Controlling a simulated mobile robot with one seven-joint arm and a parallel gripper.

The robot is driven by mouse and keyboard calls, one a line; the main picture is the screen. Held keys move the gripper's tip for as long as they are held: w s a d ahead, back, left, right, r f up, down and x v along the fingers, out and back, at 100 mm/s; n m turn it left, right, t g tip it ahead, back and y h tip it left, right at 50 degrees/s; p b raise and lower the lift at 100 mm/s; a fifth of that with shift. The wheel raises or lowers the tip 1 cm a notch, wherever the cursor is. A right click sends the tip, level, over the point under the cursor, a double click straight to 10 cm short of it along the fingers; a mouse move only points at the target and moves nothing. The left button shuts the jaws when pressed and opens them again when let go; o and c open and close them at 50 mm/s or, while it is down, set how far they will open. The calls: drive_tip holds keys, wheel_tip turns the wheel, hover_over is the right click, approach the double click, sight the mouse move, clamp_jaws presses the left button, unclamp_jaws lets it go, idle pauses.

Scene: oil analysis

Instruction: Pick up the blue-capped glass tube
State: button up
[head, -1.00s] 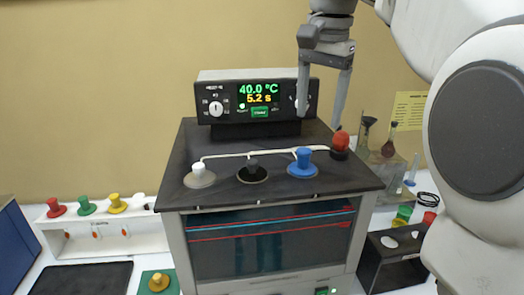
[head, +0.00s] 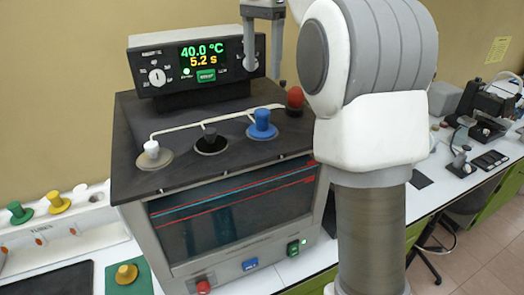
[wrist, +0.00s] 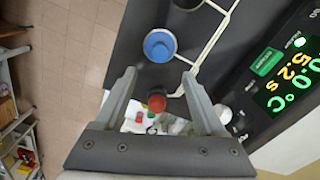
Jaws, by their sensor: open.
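The blue cap (head: 262,125) stands upright in the dark top plate of the bath, right of a black cap. Its glass tube is not visible beneath the plate. In the wrist view the blue cap (wrist: 159,45) lies just beyond the fingertips. My gripper (head: 263,72) is open and empty above the rear right of the bath, by the display panel. Its fingers also show in the wrist view (wrist: 158,76), apart and pointing toward the blue cap. A red cap (wrist: 156,103) appears between the fingers, below them.
A white cap (head: 151,149) and a black cap (head: 210,138) stand left of the blue one, and the red cap (head: 295,98) stands right. A pale raised line runs behind them. The display panel (head: 197,63) rises at the back. A tube rack (head: 65,240) stands at left.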

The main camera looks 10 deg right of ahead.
sight(262, 111)
wheel_tip(262, 111, down, 12)
drive_tip(key=shift+f+b, duration=0.25)
drive_tip(key=shift+b, duration=0.5)
clamp_jaws()
idle(1.2)
